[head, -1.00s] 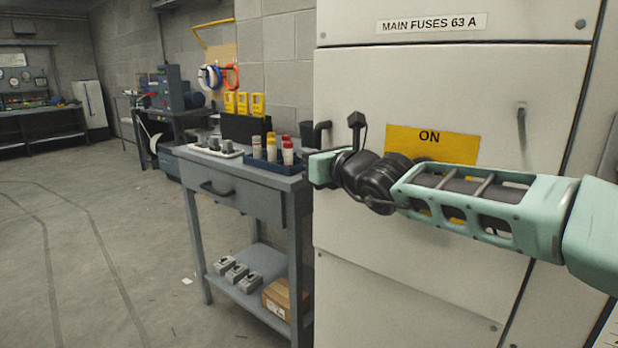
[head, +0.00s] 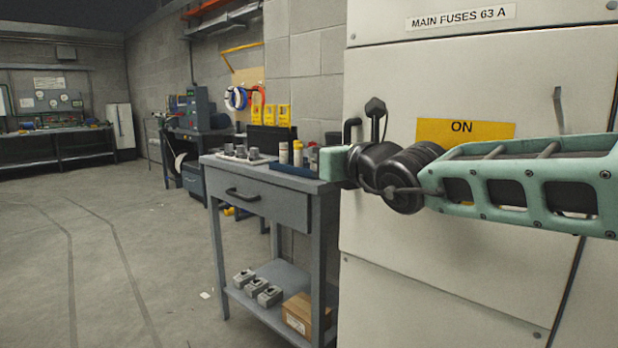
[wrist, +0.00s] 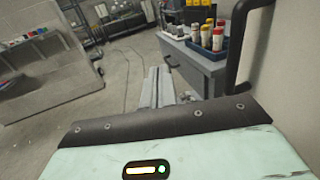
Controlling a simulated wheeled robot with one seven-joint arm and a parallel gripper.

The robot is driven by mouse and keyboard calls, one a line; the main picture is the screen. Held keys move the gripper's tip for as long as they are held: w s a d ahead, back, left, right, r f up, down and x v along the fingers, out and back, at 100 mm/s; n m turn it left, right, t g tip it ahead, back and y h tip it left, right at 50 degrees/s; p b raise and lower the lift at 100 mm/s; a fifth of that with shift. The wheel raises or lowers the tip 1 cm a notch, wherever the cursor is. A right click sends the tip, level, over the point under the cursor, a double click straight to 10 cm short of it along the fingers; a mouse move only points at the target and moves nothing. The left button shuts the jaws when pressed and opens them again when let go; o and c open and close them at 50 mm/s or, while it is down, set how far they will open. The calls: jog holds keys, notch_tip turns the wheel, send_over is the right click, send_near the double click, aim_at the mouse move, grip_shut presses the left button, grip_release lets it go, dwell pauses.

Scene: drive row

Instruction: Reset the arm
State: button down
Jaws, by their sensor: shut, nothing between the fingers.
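My arm (head: 530,185) reaches leftward across the front of the pale fuse cabinet (head: 440,265). In the head view its teal hand end is in front of the cabinet's left edge, by the cart, and the fingers are hidden. In the wrist view my gripper (wrist: 157,78) has its two grey fingers together, with nothing between them. They point past the left side of the cart. A black bar handle (wrist: 243,45) stands close at the right of the wrist view.
A grey cart (head: 270,200) stands left of the cabinet, with a blue tray (head: 293,169) of fuses on top and a cardboard box (head: 305,314) below. A yellow ON label (head: 465,130) is behind the arm. Open floor (head: 110,250) lies left.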

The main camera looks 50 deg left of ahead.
jog(key=s, duration=0.2)
jog(key=s+d+b, duration=0.1)
jog(key=s, duration=0.1)
jog(key=shift+s+d+b, duration=0.1)
jog(key=shift+d+b, duration=0.1)
jog(key=shift+b, duration=0.1)
